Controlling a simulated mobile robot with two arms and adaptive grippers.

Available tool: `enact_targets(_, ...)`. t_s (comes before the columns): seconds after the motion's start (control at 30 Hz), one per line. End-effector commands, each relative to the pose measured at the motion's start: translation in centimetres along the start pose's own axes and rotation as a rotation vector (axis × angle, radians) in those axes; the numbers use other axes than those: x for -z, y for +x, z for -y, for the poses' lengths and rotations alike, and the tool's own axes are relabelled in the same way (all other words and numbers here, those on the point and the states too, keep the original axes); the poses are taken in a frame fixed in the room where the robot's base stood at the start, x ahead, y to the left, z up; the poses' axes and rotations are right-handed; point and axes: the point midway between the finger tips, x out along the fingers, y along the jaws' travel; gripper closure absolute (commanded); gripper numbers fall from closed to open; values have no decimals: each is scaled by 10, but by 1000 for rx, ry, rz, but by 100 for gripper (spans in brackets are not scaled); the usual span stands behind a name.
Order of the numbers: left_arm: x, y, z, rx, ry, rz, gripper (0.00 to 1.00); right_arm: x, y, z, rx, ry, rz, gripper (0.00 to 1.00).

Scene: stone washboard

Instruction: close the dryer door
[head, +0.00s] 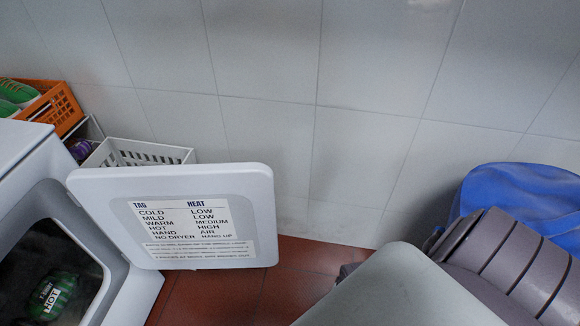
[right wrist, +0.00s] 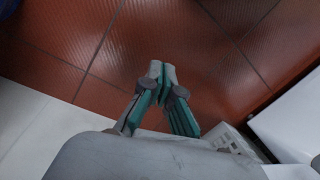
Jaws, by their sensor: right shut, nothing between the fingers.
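The dryer door (head: 254,215) is a light grey panel with a printed heat label, and it stands swung open to the right of the dryer (head: 112,267). The dryer opening on the left shows a dark inside with a green bottle (head: 52,296) in it. My right gripper (right wrist: 163,70) shows in the right wrist view, pointing over the red tiled floor. Its fingertips are together and nothing is between them. In that view it is apart from the white surfaces at the edges. My left gripper is in neither view.
An orange crate (head: 57,108) and a white basket (head: 140,152) stand behind the door by the tiled wall (head: 370,60). A blue item (head: 525,195) lies at the right. Red tiled floor (head: 235,298) shows beside the door.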

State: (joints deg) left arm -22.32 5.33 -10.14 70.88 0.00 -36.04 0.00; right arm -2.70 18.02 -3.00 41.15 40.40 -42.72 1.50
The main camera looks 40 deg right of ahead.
Motion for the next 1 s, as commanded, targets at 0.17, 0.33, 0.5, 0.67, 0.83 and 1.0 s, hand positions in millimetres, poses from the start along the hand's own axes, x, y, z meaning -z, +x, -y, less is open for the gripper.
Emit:
enact_targets(0.17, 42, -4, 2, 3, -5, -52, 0, 86, -20, 22, 202, 180, 11, 100)
enact_targets(0.33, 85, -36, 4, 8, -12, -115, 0, 188, -102, 68, 582, 292, 34, 100)
enact_targets(0.5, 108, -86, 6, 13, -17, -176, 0, 252, -237, 102, 1009, 206, 53, 100)
enact_targets(0.67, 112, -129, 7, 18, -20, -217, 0, 260, -349, 106, 1287, 17, 61, 100)
enact_targets(0.83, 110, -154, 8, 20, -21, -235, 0, 252, -405, 102, 1411, -112, 63, 100)
enact_targets(1.0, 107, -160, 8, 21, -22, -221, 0, 248, -413, 112, 1427, -133, 67, 100)
